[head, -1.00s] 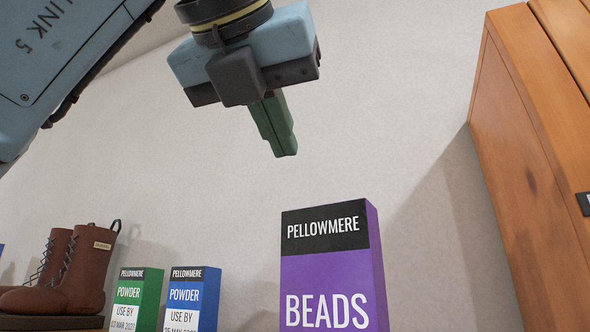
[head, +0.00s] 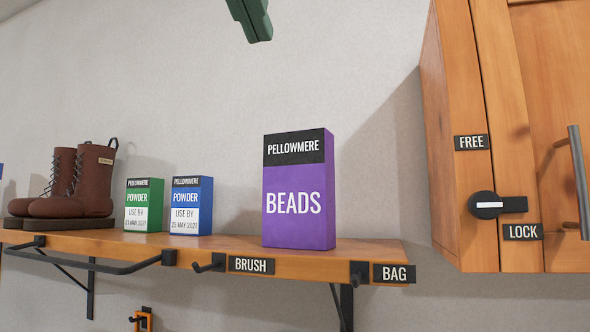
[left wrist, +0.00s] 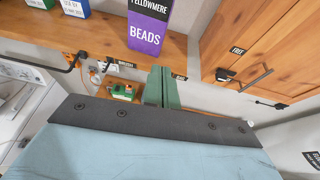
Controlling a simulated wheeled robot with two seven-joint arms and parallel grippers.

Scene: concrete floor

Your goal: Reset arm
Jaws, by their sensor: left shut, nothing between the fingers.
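My left gripper (head: 252,20) shows in the head view only as green fingers at the top edge, above the shelf and to the upper left of the purple BEADS box. In the left wrist view its green fingers (left wrist: 162,87) are together, with nothing between them. The fingers are apart from the box and the shelf. The rest of the left arm is out of the head view. My right gripper is in neither view.
A wooden shelf (head: 345,258) holds brown boots (head: 88,185), a green POWDER box (head: 143,206), a blue POWDER box (head: 191,206) and a purple BEADS box (head: 292,205). Hooks and labels line its edge. A wooden cabinet (head: 455,90) with knob (head: 486,205) and handle (head: 579,180) stands right.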

